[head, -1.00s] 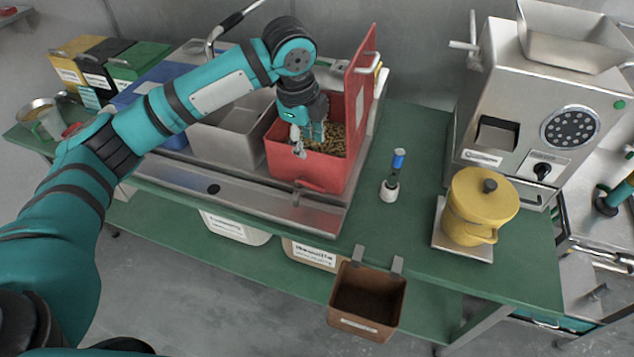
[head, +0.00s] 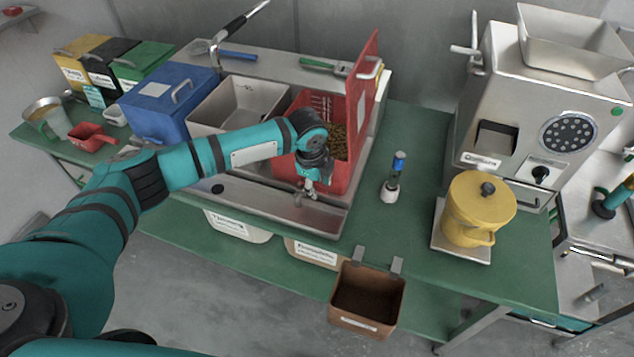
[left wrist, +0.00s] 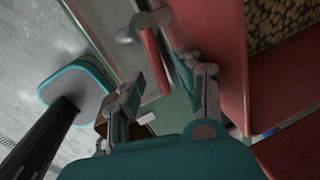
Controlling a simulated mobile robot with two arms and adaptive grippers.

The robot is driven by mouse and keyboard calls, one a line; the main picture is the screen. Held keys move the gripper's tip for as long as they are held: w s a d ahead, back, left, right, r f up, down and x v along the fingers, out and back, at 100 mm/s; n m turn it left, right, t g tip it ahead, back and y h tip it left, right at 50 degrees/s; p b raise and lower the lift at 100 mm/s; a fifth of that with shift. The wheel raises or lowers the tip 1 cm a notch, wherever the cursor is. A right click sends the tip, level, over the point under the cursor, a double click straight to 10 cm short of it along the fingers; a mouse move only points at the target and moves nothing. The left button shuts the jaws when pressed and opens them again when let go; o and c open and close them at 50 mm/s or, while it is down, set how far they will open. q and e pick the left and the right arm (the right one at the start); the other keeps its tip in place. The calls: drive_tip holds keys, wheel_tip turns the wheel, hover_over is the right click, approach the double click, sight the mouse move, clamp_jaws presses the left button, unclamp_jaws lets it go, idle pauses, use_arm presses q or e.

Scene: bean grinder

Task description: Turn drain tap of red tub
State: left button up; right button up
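The red tub (head: 341,184) sits in the steel sink at the centre, its red lid (head: 362,85) raised and brown beans inside. Its wall also shows at the right of the left wrist view (left wrist: 222,50). My left gripper (head: 309,190) points down in front of the tub's front wall. In the left wrist view its two fingers (left wrist: 165,88) are apart. The drain tap's red lever (left wrist: 155,62), on a grey fitting, shows between or just beyond the fingers; contact cannot be told. In the head view the tap is mostly hidden by the gripper. My right gripper is not in view.
A grey tub (head: 238,98) and a blue lidded tub (head: 165,105) stand left of the red tub. A small bottle (head: 393,178), a yellow canister (head: 478,212) and a grinder (head: 540,110) stand to the right. A brown bin (head: 366,300) hangs at the table's front edge.

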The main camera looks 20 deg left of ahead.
use_arm(q)
clamp_jaws()
idle(0.5)
drive_tip(key=shift+w+d+r+n+p, duration=0.2)
drive_tip(key=shift+n+p, duration=0.3)
drive_tip(key=shift+p, duration=0.7)
drive_tip(key=shift+w+f+n, duration=0.15)
drive_tip(key=shift+f+n, duration=0.05)
drive_tip(key=shift+n, duration=0.2)
drive_tip(key=shift+a, duration=0.1)
unclamp_jaws()
